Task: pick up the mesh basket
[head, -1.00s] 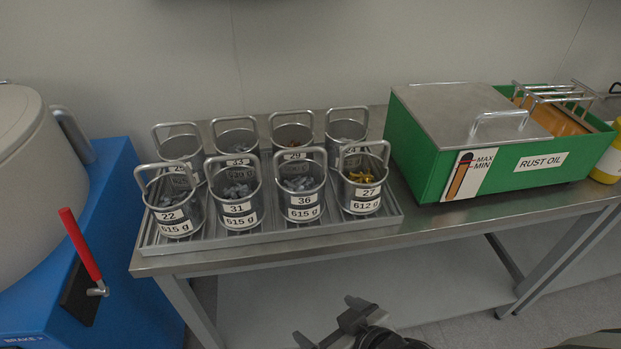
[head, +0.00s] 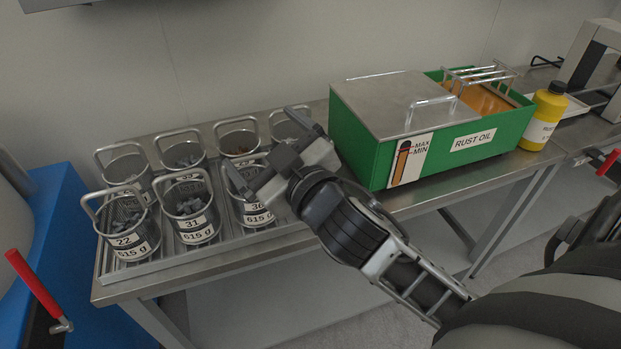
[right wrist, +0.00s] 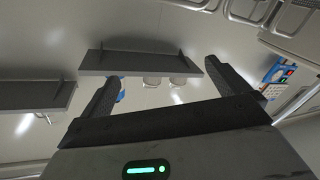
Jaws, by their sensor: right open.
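Several metal mesh baskets with upright handles stand in two rows on a tray (head: 180,262). In the front row are basket 22 (head: 125,240), basket 31 (head: 193,222) and basket 36 (head: 253,214), each holding grey parts. The front row's right end is hidden behind my right gripper (head: 270,150). This gripper is open over the right end of the tray, with its fingers spread. I cannot tell whether it touches a basket. Its two fingers also show in the right wrist view (right wrist: 165,88), with no basket between them. My left gripper is not in view.
The green rust oil tank (head: 365,150) stands right of the baskets, close to my right arm. A yellow bottle (head: 544,118) is beside it. A blue machine (head: 50,220) with a red lever (head: 32,285) is at the left. The table's front edge runs below the tray.

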